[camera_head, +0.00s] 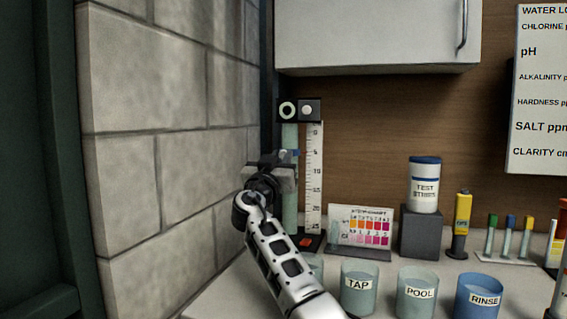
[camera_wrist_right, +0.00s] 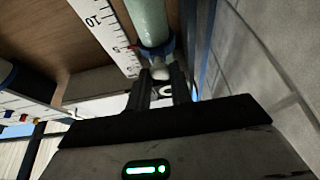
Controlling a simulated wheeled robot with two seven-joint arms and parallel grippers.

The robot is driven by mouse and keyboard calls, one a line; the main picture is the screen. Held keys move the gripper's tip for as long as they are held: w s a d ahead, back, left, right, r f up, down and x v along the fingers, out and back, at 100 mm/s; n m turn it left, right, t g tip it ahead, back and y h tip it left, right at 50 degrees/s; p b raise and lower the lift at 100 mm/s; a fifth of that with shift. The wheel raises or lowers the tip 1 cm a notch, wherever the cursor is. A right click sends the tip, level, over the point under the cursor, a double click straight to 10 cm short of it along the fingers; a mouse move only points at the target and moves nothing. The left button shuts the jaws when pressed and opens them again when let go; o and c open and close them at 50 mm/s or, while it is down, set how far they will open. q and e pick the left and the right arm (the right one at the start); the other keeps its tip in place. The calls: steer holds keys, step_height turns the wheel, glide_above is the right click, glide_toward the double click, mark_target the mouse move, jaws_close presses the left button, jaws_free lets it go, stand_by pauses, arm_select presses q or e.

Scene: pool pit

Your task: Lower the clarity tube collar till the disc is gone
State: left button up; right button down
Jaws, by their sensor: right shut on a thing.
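The clarity tube (camera_head: 291,205) is a pale green upright tube by the stone wall, beside a white scale (camera_head: 314,180) numbered from 0 at the top. A blue collar (camera_wrist_right: 152,50) rings the tube; in the head view it is mostly hidden behind my gripper, near the 5 mark. My right gripper (camera_wrist_right: 162,88) is shut on the collar at a pale knob (camera_wrist_right: 160,72); it also shows in the head view (camera_head: 282,172). A black block (camera_head: 299,110) on top shows a pale ring with a dark centre and a white round. My left gripper is out of view.
Cups marked TAP (camera_head: 359,290), POOL (camera_head: 417,294) and RINSE (camera_head: 479,297) stand at the front. A colour chart card (camera_head: 360,228) and a test strips tub (camera_head: 424,186) on a grey block stand right of the tube. The stone wall (camera_head: 170,130) is close at left.

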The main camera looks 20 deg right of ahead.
steer(key=c, duration=1.3)
jaws_free()
steer(key=shift+r, duration=0.1)
steer(key=shift+b+v, duration=1.35)
steer(key=shift+v, duration=6.7)
